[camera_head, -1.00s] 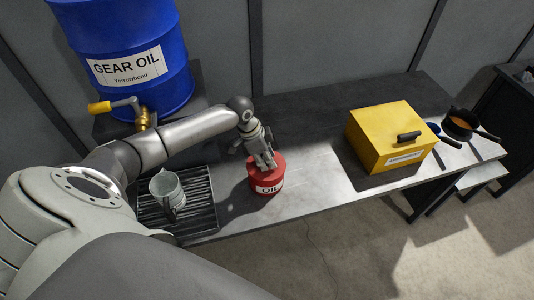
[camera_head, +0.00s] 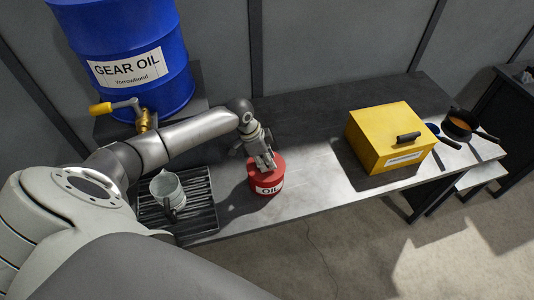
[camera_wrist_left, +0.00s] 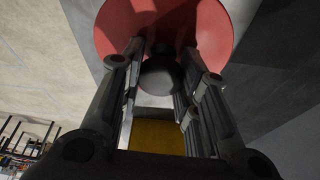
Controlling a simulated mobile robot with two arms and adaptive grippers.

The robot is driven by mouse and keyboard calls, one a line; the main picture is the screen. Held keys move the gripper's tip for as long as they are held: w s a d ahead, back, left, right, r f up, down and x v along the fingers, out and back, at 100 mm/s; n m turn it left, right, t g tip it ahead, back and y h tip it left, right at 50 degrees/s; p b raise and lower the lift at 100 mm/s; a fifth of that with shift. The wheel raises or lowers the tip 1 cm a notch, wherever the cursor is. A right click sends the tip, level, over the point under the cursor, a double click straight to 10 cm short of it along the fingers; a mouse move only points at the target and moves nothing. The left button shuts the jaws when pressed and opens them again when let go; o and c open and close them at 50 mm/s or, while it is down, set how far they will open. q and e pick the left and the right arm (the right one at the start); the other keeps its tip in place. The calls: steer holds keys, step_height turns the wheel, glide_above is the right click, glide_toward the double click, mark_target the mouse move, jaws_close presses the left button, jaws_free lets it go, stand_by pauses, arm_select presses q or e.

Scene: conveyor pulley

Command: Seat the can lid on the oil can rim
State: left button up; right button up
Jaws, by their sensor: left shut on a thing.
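The red oil can (camera_head: 265,184) with a white OIL label stands upright on the grey bench. My left gripper (camera_head: 265,162) points down right over the can's top. In the left wrist view, the gripper (camera_wrist_left: 162,62) is shut on the dark knob (camera_wrist_left: 159,76) of the can lid, with a red round surface (camera_wrist_left: 215,35) just beyond the fingertips. Lid and can are the same red, and the fingers cover part of the top, so I cannot tell whether the lid sits flush on the rim. My right gripper is not in view.
A metal jug (camera_head: 166,186) stands on a slatted drip tray (camera_head: 203,208) left of the can. A blue gear oil drum (camera_head: 125,45) with a tap stands behind it. A yellow box (camera_head: 378,128) and a pan (camera_head: 460,124) are to the right. Bare bench lies between can and box.

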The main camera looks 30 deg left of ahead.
arm_select(q)
steer(key=shift+f, duration=0.35)
stand_by(0.3)
steer(key=o, duration=1.1)
steer(key=v, duration=1.2)
